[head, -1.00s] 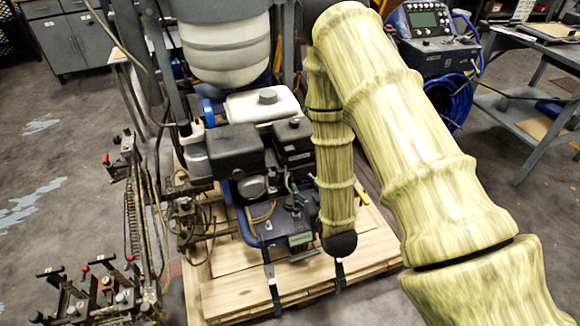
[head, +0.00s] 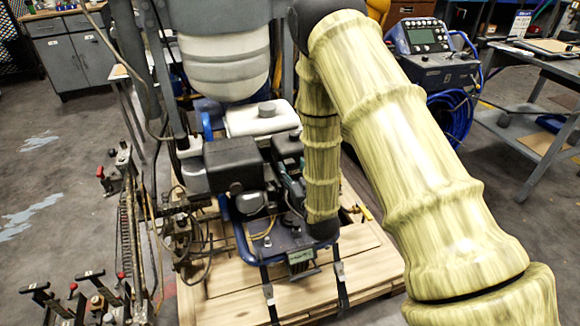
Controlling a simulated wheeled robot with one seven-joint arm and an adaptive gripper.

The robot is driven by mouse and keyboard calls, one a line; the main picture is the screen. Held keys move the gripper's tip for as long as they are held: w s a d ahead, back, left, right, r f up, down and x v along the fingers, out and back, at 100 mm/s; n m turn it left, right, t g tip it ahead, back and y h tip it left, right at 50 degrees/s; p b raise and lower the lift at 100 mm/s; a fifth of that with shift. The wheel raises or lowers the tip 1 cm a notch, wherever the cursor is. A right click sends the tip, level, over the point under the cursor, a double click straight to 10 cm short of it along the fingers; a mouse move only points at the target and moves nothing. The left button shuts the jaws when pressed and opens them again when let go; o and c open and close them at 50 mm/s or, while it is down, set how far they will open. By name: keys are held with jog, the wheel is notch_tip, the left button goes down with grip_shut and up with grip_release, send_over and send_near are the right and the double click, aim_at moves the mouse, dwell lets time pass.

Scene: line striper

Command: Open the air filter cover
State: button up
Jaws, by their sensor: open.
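A small engine with a white fuel tank (head: 262,117) sits on the line striper. A large black box-shaped housing (head: 232,163) on the engine's left looks like the air filter cover; it appears closed. A second dark box (head: 288,143) to its right is partly hidden by my arm. My yellow-sleeved forearm hangs down just right of the engine, ending in a dark joint above the blue frame. My gripper is not visible; the arm seems to hide it, so its contact with the engine cannot be told.
The striper stands on a wooden pallet (head: 352,285), held by dark straps. A lever and hose assembly (head: 125,235) stands at left. A white ribbed container (head: 225,65) is above the engine. A blue-hosed machine (head: 437,60) and a grey table (head: 540,75) stand at right.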

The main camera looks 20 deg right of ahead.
aim_at(295, 151)
jog(key=shift+w, duration=1.4)
grip_shut()
jog(key=shift+a, duration=0.2)
jog(key=shift+d+r, duration=0.1)
jog(key=shift+d, duration=0.05)
